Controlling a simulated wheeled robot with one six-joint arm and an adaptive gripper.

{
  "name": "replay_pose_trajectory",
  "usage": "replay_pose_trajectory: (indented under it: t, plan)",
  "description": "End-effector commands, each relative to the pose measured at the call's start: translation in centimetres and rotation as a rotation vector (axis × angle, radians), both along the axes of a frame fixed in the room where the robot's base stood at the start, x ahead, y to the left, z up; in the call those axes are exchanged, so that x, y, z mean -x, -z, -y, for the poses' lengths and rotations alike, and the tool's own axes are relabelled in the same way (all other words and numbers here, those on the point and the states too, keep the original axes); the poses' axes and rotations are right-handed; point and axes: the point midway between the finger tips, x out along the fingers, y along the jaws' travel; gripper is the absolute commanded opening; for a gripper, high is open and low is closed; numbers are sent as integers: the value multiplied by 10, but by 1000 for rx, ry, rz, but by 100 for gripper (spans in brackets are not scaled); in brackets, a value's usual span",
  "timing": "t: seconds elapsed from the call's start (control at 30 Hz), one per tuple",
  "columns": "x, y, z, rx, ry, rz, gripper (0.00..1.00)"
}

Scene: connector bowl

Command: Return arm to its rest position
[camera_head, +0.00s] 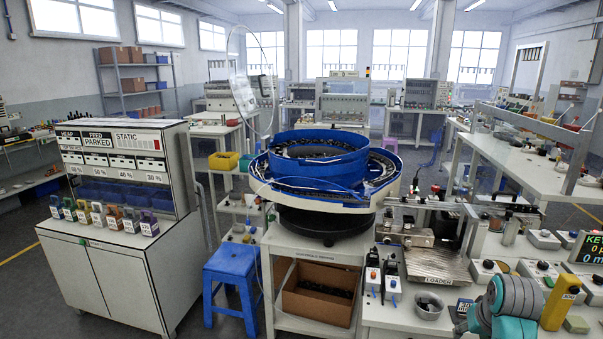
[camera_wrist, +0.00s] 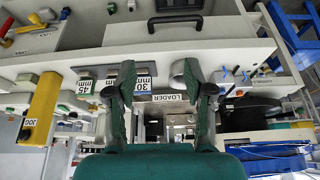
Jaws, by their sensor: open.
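My gripper (camera_wrist: 158,92) is open in the wrist view, its two dark green fingers apart and nothing held between them. Beyond the fingers are a block marked 30 mm (camera_wrist: 143,82), the LOADER label (camera_wrist: 167,98) and a metal cup (camera_wrist: 180,68) partly behind the right finger. In the head view, my grey and teal arm (camera_head: 512,298) is at the lower right, over the front of the bench. The metal cup (camera_head: 429,306) stands just left of it. The fingers are too small and overlapped there to judge.
The blue bowl feeder (camera_head: 318,160) stands at centre, with a cardboard box (camera_head: 318,305) below and a blue stool (camera_head: 232,285) beside it. A yellow JOG post (camera_head: 558,303) stands right beside my arm. The loader plate (camera_head: 438,266) lies behind the cup.

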Motion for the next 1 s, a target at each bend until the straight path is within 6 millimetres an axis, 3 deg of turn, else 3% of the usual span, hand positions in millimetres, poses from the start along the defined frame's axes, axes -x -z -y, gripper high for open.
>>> replay_pose_trajectory:
  t: [0.27,0.53,0.8,1.0]
  plan:
    - [8,36,-17,13,-14,36,53]
    - [29,92,-47,34,-37,101,53]
    - [76,156,-94,66,-75,211,53]
    - [122,187,-127,87,-103,293,53]
